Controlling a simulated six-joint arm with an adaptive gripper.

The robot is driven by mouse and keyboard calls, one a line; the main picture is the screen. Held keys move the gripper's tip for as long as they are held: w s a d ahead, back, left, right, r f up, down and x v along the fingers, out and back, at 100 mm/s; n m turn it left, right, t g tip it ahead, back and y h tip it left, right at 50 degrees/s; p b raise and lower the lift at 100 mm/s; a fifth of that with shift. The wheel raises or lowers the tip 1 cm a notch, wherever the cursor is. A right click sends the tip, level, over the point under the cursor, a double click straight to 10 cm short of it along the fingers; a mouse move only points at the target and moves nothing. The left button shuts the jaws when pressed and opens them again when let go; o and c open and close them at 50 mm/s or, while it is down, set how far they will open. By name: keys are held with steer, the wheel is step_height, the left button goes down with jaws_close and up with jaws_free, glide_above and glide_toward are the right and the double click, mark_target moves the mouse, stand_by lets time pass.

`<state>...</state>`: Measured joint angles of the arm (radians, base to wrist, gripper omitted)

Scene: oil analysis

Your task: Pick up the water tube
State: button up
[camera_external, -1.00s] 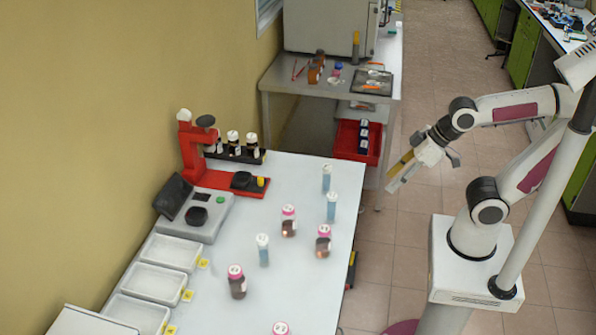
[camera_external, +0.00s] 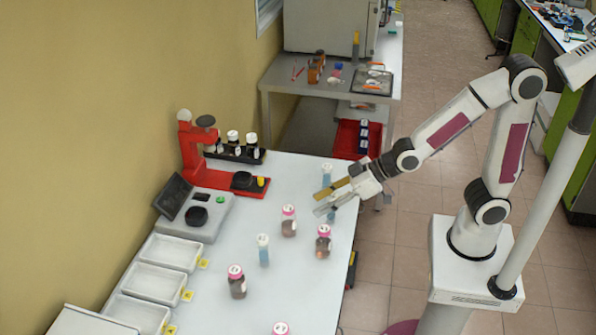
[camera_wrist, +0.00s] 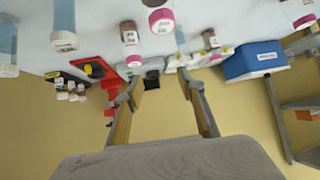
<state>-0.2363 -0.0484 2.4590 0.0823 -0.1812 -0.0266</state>
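The water tubes are slim, with pale blue liquid and white caps. One (camera_external: 327,175) stands at the table's far right, just beyond my gripper (camera_external: 322,200). Another (camera_external: 331,214) is partly hidden behind my lower finger. A third (camera_external: 263,252) stands nearer the table's middle. In the wrist view, which looks upside down, one tube (camera_wrist: 64,22) hangs at upper left and another (camera_wrist: 8,42) at the left edge. My gripper (camera_wrist: 158,77) is open, its fingers spread with nothing held between them. Whether it touches a tube, I cannot tell.
Dark bottles with pink caps stand close by, including one (camera_external: 289,222) left of my gripper and one (camera_external: 323,243) nearer the camera. A red stand (camera_external: 190,150), a scale (camera_external: 205,215) and white trays (camera_external: 168,252) line the left side. A blue box (camera_wrist: 254,60) shows in the wrist view.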

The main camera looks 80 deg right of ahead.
mark_target(263, 252)
steer(key=w+a+f+n+t+y, duration=0.1)
steer(key=w+a+f+t, duration=0.1)
steer(key=w+a+f, duration=0.5)
steer(key=shift+a+t+y, duration=0.3)
steer(key=shift+a+t, duration=0.1)
steer(key=shift+a, duration=0.2)
steer(key=shift+w, duration=0.1)
steer(key=shift+x, duration=1.2)
steer(key=shift+f, duration=0.1)
steer(key=shift+d+x, duration=0.1)
steer(key=shift+x, duration=0.7)
steer(key=shift+d+x, duration=0.15)
steer(key=shift+x, duration=1.65)
steer(key=shift+f, duration=0.15)
